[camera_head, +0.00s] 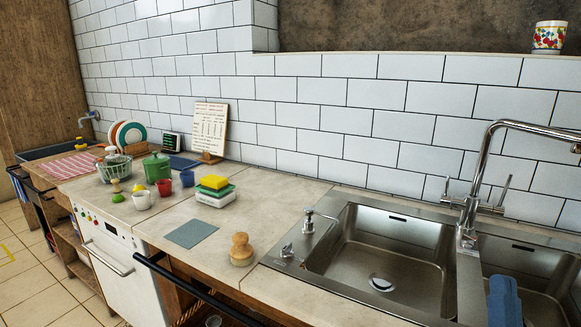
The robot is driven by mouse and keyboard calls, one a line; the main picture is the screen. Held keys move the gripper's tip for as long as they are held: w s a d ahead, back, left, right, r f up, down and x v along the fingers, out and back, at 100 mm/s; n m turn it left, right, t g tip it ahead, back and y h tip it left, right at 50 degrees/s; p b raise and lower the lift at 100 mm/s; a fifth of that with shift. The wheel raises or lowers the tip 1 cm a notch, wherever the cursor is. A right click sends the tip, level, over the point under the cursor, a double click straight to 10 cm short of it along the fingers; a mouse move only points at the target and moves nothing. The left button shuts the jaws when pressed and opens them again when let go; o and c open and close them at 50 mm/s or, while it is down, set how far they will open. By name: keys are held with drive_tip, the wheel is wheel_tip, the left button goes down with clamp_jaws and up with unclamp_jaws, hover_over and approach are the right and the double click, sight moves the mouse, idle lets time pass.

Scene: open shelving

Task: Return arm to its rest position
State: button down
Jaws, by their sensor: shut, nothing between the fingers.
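My gripper and arm do not show in the head view. The kitchen counter (290,189) runs from the left to the right, with a steel sink (345,262) set into its right part. No part of my arm shows over the counter or the sink.
A wooden brush (241,250) stands near the counter's front edge, beside a flat grey cloth (191,232). A tall faucet (480,170) rises behind the sink. Tiled floor (35,285) is clear at left.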

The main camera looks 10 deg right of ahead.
drive_tip(key=s+a+f+n+g+y, duration=0.3)
drive_tip(key=s+a+y, duration=0.1)
drive_tip(key=s, duration=0.5)
drive_tip(key=s+a+f+n+g+y, duration=0.3)
drive_tip(key=s+a, duration=0.1)
drive_tip(key=s, duration=0.6)
drive_tip(key=s+a+f+n+g+y, duration=0.2)
drive_tip(key=s+a+f+g+y, duration=0.1)
drive_tip(key=s, duration=0.7)
drive_tip(key=shift+s+a+f+n+y, duration=0.3)
drive_tip(key=shift+a+n+y, duration=0.1)
drive_tip(key=shift+a+y, duration=0.55)
drive_tip(key=shift+a, duration=0.1)
idle(0.5)
